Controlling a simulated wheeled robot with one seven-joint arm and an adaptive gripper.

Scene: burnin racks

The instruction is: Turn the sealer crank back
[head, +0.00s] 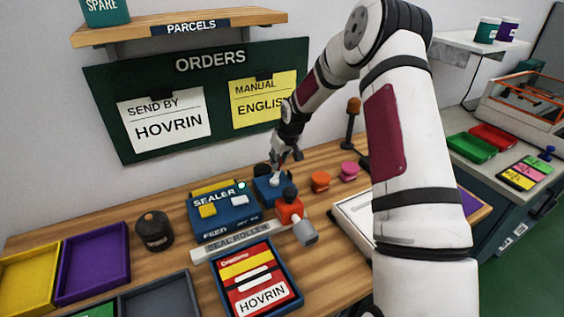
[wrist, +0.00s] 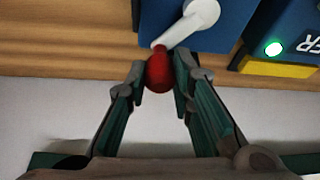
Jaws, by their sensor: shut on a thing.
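The blue sealer (head: 238,222) sits on the wooden bench with a lit green lamp on top. Its crank is a pale lever (head: 274,181) on a blue block beside the sealer's panel. In the wrist view the pale crank arm (wrist: 196,22) ends in a red knob (wrist: 158,73). My gripper (wrist: 160,76) has its fingers on both sides of the red knob and is shut on it. In the head view my gripper (head: 284,160) is above the far side of the blue block, and the red knob cannot be made out there.
Orange (head: 320,182) and pink (head: 349,172) pieces stand to the right. The wall is close behind.

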